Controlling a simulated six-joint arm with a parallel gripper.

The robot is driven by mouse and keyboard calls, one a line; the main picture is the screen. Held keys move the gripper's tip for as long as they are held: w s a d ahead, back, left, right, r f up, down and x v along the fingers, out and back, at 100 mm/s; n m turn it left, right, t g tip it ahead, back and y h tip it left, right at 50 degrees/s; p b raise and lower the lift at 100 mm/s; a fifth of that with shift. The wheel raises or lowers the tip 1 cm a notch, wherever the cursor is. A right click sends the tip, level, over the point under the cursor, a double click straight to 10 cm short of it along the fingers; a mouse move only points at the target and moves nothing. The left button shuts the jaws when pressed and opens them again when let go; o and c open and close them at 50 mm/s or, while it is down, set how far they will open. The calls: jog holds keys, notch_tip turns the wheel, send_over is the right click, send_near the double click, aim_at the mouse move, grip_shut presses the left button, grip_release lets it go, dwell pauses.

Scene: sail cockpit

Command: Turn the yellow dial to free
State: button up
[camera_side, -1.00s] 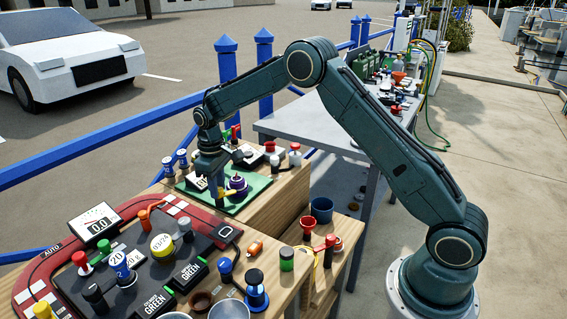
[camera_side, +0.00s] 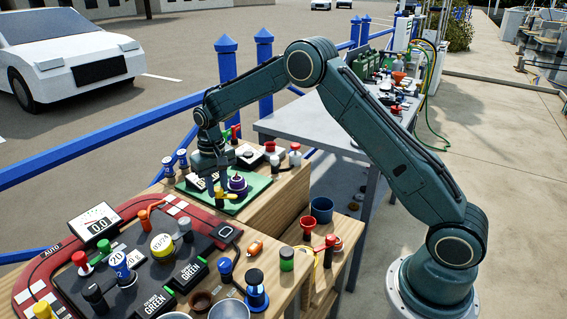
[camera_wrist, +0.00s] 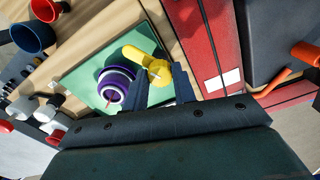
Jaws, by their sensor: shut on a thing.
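The yellow dial (camera_wrist: 134,53) has a round ribbed knob and a rounded arm. It sits on a green board (camera_wrist: 97,68), and in the side view it shows as a small yellow piece (camera_side: 228,196) below my gripper (camera_side: 217,190). In the wrist view my gripper (camera_wrist: 155,82) has its two dark blue fingers on either side of the round knob and is shut on it. The arm of the dial sticks out away from the gripper, toward the upper left. I cannot read any "free" mark near it.
A purple and white round piece (camera_wrist: 117,80) stands close beside the dial on the board. A red panel (camera_wrist: 194,40) lies to the right in the wrist view. A blue cup (camera_side: 321,210) and several knobs stand nearby on the wooden bench.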

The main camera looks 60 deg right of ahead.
aim_at(217, 189)
jog(key=shift+w+r, duration=0.1)
jog(key=o, duration=1)
notch_tip(217, 189, up, 14)
dwell(0.6)
